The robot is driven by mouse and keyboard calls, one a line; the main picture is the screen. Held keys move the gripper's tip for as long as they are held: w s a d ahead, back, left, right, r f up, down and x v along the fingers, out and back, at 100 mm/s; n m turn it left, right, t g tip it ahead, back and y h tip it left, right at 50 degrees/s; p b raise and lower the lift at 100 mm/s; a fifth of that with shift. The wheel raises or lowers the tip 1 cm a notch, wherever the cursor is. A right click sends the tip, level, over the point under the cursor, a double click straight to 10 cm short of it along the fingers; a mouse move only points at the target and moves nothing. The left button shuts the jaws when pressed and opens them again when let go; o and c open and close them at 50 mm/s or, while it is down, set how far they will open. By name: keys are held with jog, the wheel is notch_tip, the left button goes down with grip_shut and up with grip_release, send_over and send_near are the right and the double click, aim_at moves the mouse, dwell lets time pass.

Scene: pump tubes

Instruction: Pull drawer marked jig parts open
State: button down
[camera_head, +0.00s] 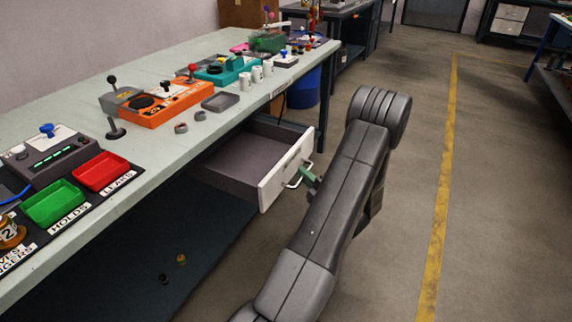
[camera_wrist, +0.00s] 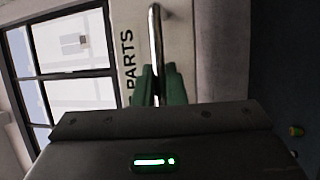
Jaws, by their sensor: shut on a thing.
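The drawer (camera_head: 236,166) under the long workbench stands well out from the bench, and its grey inside shows empty where I can see it. Its white front (camera_head: 286,170) carries a metal handle (camera_head: 296,178). In the wrist view the front reads "PARTS" (camera_wrist: 128,60), with the rest of the label hidden. My gripper (camera_head: 308,178) has green fingers and is shut on the handle. In the wrist view the green fingers (camera_wrist: 158,86) sit on both sides of the handle bar (camera_wrist: 155,45).
The workbench (camera_head: 150,75) holds a red tray (camera_head: 101,171), a green tray (camera_head: 54,203), an orange device (camera_head: 170,103) and several white cups. A blue bin (camera_head: 303,88) stands past the drawer. Open floor with a yellow line (camera_head: 441,190) lies to the right.

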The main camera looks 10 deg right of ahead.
jog(key=shift+s+d, duration=0.8)
jog(key=shift+d, duration=0.3)
jog(key=c, duration=1.5)
grip_release()
jog(key=shift+s, duration=0.1)
jog(key=p+v, duration=0.2)
jog(key=v, duration=1.1)
jog(key=shift+s+d+p, duration=0.2)
jog(key=shift+s+p, duration=0.05)
jog(key=shift+p, duration=0.1)
jog(key=shift+w+f, duration=0.1)
jog(key=b+x, duration=0.2)
jog(key=x, duration=1.2)
jog(key=shift+a, duration=0.25)
jog(key=shift+d, duration=0.1)
